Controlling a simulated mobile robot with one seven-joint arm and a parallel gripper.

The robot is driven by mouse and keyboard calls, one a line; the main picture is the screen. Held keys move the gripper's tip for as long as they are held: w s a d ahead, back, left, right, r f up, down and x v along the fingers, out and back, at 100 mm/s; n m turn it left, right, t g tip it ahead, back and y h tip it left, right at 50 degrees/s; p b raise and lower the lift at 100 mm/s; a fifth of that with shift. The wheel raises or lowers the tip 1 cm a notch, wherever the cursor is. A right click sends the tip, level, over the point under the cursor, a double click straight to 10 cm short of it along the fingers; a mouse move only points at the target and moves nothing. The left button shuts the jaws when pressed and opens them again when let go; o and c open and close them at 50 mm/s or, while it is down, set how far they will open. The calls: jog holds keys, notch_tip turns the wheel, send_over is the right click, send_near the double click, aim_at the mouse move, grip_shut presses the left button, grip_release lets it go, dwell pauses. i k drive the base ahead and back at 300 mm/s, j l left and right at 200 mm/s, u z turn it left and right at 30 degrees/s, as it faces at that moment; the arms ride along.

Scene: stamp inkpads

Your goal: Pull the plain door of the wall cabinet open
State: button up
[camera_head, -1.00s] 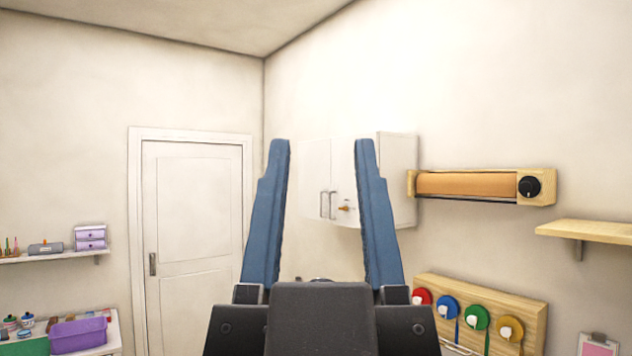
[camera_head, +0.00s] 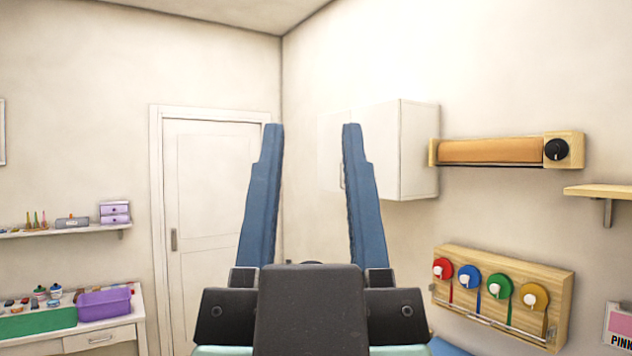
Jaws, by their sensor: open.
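The white wall cabinet (camera_head: 418,150) hangs on the right-hand wall, right of the room's corner. Its front is pale and partly hidden behind the right finger of my gripper. The plain door (camera_head: 328,150) is the left part of that front, faint against the wall, and shows between the fingers. A sliver of a handle (camera_head: 342,176) shows at the right finger's inner edge. The door looks closed. My gripper (camera_head: 311,126) is open and empty, its two blue fingers pointing up in the picture. I see no contact with the cabinet.
A wooden roll holder (camera_head: 505,150) is right of the cabinet, with a wooden shelf (camera_head: 600,191) farther right. A rack of coloured tape reels (camera_head: 505,290) is below. A white room door (camera_head: 205,205) and a desk with a purple bin (camera_head: 104,304) are at left.

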aim_at(330, 175)
jog(key=i, duration=0.85)
jog(key=i+u, duration=0.15)
jog(key=i, duration=1.55)
jog(key=i+u, duration=0.1)
jog(key=i, duration=0.75)
jog(key=i+l+u, duration=0.1)
jog(key=i, duration=0.75)
jog(key=l, duration=0.1)
